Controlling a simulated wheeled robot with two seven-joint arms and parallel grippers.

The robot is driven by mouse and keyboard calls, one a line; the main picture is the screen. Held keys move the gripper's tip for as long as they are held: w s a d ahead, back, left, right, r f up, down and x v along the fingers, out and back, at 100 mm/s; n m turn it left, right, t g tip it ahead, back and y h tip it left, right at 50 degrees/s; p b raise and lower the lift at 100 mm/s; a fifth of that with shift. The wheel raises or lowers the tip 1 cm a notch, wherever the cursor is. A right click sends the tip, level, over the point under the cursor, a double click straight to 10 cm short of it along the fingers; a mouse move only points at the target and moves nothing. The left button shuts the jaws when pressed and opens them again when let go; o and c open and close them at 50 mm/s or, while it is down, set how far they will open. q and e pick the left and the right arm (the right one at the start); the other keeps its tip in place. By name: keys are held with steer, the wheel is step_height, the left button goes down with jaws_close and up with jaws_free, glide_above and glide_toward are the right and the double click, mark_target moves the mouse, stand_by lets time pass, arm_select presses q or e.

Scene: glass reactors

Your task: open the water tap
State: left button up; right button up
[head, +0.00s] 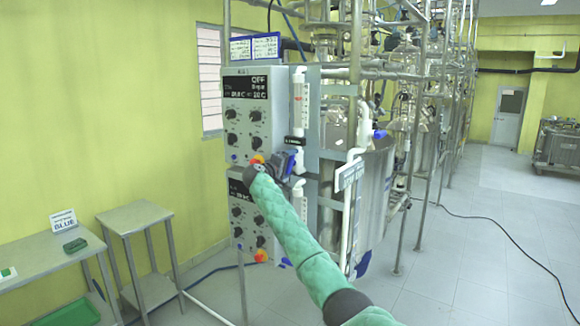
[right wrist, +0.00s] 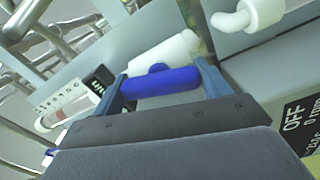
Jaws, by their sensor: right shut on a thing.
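The water tap has a blue bar handle (right wrist: 165,82) on a white pipe fitting (right wrist: 172,52), seen in the right wrist view. My right gripper (right wrist: 160,78) is shut on this handle, with one finger at each end of the bar. In the head view my right gripper (head: 287,163) is at the white vertical pipe (head: 299,125) on the right side of the control boxes. My gripper and forearm hide part of the tap there. My left gripper is not in view.
Two stacked control boxes (head: 250,115) with black knobs stand left of the pipe. A metal rack with glassware and a steel vessel (head: 375,185) is at the right. A small steel table (head: 135,216) stands at the left. Floor at the right is mostly clear, with a black cable.

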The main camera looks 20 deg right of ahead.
steer(key=shift+a+n, duration=0.1)
steer(key=shift+n, duration=1)
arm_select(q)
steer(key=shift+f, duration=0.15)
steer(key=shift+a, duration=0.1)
arm_select(e)
steer(key=o, duration=1)
steer(key=shift+w+a, duration=0.1)
steer(key=shift+s+a+f, duration=0.1)
steer(key=shift+s+a, duration=0.05)
steer(key=shift+s, duration=0.1)
arm_select(q)
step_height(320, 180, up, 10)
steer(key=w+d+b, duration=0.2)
steer(key=b, duration=0.1)
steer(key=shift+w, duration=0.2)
arm_select(e)
steer(key=shift+v, duration=3.65)
